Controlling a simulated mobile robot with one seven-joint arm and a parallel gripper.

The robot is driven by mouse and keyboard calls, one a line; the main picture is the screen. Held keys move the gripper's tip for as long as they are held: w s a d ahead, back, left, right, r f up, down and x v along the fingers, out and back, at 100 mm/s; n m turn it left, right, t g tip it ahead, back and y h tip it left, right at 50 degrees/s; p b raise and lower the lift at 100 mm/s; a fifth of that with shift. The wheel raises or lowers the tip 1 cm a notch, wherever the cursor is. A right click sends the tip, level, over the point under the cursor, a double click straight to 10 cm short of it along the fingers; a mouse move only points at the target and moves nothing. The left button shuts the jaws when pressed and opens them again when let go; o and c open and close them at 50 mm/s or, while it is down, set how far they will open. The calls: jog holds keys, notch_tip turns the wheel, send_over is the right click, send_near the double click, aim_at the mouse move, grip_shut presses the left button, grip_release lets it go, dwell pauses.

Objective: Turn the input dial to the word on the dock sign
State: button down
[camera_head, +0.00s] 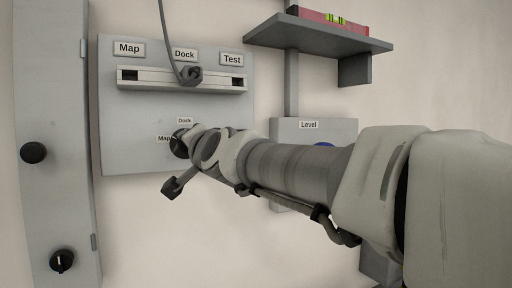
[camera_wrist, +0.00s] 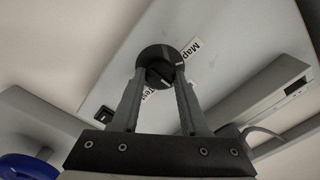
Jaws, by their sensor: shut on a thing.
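The input dial (camera_head: 177,144) is a black round knob low on a grey panel (camera_head: 125,115), with small labels Dock (camera_head: 184,120) and Map (camera_head: 163,139) beside it. In the wrist view the dial (camera_wrist: 153,56) sits between the two fingers of my gripper (camera_wrist: 159,78), which is shut on it from both sides. The Map label and part of the Test label show around it there. I cannot tell surely which word its mark faces. A larger Dock sign (camera_head: 184,54) hangs above the slotted bar, between the Map and Test signs. My arm hides the dial's right side in the head view.
A cable ends in a plug (camera_head: 190,75) at the middle of the bar (camera_head: 145,79), under the Dock sign. A shelf (camera_head: 310,36) bears a red spirit level (camera_head: 335,20). A Level box (camera_head: 345,130) stands right, partly behind my arm. A column with black knobs (camera_head: 33,152) stands left.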

dwell(0.3)
jog(key=shift+c, duration=2.1)
grip_release()
jog(key=b+v, duration=0.2)
jog(key=v, duration=1.5)
jog(key=shift+s, duration=0.2)
